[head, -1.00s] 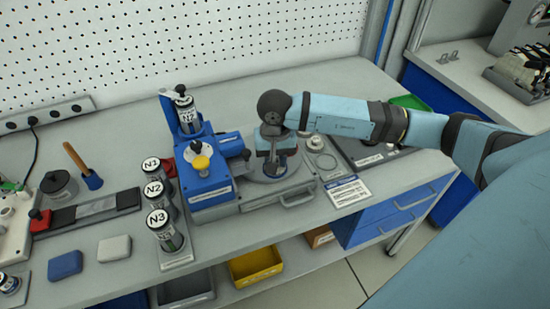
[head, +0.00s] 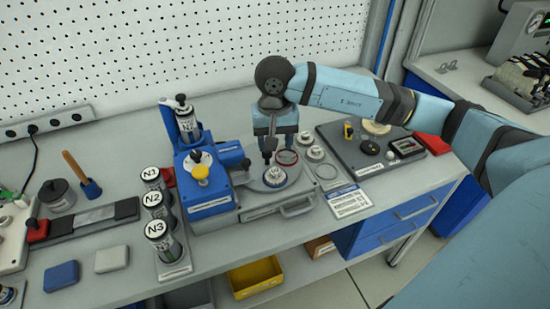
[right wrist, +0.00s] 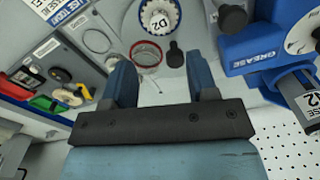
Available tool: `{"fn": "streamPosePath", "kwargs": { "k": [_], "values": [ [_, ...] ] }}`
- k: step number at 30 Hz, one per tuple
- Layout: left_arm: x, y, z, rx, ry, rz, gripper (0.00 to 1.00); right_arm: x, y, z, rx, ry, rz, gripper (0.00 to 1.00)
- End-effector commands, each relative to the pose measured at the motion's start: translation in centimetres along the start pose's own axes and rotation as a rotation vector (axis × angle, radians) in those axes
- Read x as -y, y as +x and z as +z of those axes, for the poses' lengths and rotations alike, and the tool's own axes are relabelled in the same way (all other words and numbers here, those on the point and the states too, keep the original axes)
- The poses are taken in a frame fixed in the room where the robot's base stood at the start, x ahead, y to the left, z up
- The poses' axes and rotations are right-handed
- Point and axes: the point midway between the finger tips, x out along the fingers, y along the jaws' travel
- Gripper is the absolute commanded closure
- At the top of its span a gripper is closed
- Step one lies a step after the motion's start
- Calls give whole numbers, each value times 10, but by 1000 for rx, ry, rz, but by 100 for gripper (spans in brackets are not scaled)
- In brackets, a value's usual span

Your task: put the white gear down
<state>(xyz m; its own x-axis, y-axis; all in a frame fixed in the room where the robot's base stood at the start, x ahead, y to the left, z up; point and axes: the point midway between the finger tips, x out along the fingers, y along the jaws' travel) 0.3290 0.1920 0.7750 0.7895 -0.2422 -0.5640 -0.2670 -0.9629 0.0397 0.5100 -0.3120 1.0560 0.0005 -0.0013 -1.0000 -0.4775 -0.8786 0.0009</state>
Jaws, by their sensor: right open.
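The white gear (head: 274,177), a toothed disc labelled D2, lies on the round plate of the grey fixture (head: 247,211). In the right wrist view the gear (right wrist: 160,17) is at the top, beyond the fingertips. My right gripper (head: 274,137) is above the plate, pointing down, apart from the gear. In the right wrist view its two fingers (right wrist: 162,70) stand apart with nothing held between them. My left gripper is in neither view.
A blue grease unit (head: 208,185) stands left of the plate. A red-rimmed ring (head: 287,157) is close behind the gear. Several N-labelled canisters (head: 161,227) stand further left. A dark tray of parts (head: 352,158) is at the right, with a label card (head: 349,201) before it.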

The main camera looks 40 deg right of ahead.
Motion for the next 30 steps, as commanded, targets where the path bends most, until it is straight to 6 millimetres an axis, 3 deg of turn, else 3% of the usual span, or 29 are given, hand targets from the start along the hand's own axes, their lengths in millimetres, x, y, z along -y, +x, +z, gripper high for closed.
{"fn": "streamPosePath", "kwargs": {
  "k": [7,24,27,30],
  "values": [
    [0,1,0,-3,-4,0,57,0,-26,0,0,0,1,47],
    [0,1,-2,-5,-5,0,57,0,-28,1,2,0,-1,47],
    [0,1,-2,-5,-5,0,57,10,-23,10,32,4,-48,47],
    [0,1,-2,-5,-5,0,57,40,-13,37,132,32,-194,47]
  ]
}}
